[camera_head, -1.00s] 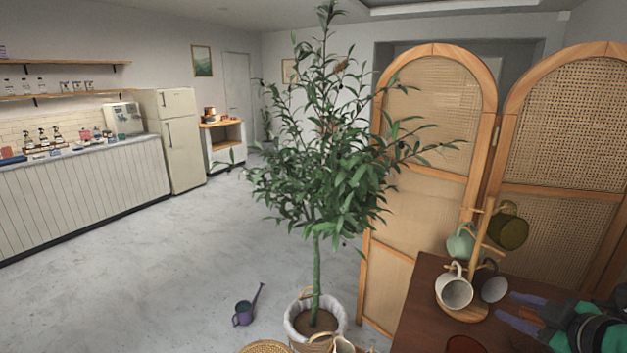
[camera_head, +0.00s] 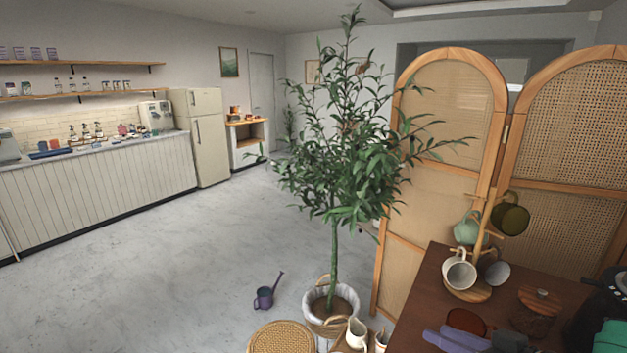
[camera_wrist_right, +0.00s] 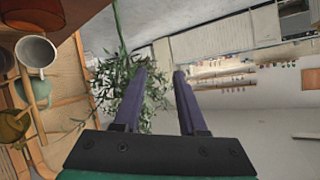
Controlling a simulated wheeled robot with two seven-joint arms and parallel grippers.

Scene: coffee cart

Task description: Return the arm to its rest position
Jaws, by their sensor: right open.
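My right gripper (camera_head: 462,340) is at the lower right of the head view, over the near part of the dark wooden table (camera_head: 425,292). Its two purple fingers (camera_wrist_right: 156,105) stand apart in the right wrist view with nothing between them. A wooden mug tree (camera_head: 468,293) with several mugs stands on the table beyond the gripper, apart from it. A white mug (camera_head: 459,274) hangs low on it, and a white mug also shows in the right wrist view (camera_wrist_right: 35,52). My left gripper is not in view.
A rattan folding screen (camera_head: 447,120) stands behind the table. The floor at left is clear.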

